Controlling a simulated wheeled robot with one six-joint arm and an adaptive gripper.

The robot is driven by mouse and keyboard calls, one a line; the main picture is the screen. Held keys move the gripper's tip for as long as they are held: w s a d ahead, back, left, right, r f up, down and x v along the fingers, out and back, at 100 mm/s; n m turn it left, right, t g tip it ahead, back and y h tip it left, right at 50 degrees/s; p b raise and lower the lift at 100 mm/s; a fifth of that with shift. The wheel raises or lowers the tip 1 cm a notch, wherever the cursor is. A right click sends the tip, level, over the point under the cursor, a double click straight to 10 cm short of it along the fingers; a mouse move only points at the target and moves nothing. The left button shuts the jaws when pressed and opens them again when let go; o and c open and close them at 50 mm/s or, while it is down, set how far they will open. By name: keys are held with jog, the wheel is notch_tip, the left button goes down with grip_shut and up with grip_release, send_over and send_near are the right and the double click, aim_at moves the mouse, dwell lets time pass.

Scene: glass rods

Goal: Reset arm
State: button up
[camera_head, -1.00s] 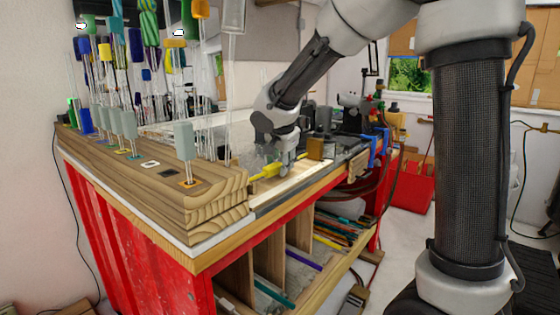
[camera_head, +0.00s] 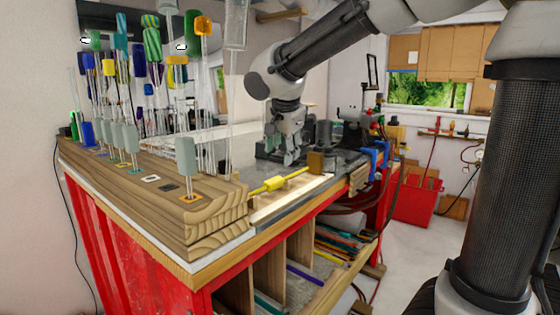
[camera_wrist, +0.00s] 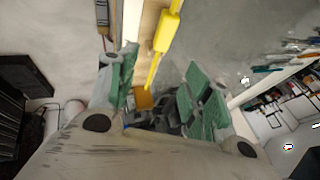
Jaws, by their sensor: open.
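My gripper (camera_head: 291,158) is above the workbench, right of the wooden rod block, pointing down. In the wrist view its two green-padded fingers (camera_wrist: 160,90) stand apart with nothing held between them. A yellow rod with a thicker middle (camera_head: 278,183) lies on a pale wooden strip at the bench's front edge. The rod also shows at the top of the wrist view (camera_wrist: 168,32), beyond the fingers and apart from them.
A stepped wooden block (camera_head: 150,192) holds several upright glass rods with coloured ends at the left. A small brown block (camera_head: 315,161) stands at the strip's far end. Tools and a dark machine (camera_head: 352,130) crowd the bench's back right.

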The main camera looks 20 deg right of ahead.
jog(key=s+d+f+n, duration=0.2)
jog(key=s+d+n, duration=0.2)
jog(key=s, duration=0.5)
jog(key=s+d+f+n+g, duration=0.1)
jog(key=s+d+f+n, duration=0.2)
jog(key=s+d, duration=0.3)
jog(key=s+d+f+n+y, duration=0.1)
jog(key=s+d+n, duration=0.3)
jog(key=s, duration=0.8)
jog(key=shift+s+d+f+n+g, duration=0.15)
jog(key=shift+d+f+n+g, duration=0.15)
jog(key=shift+d+f, duration=0.4)
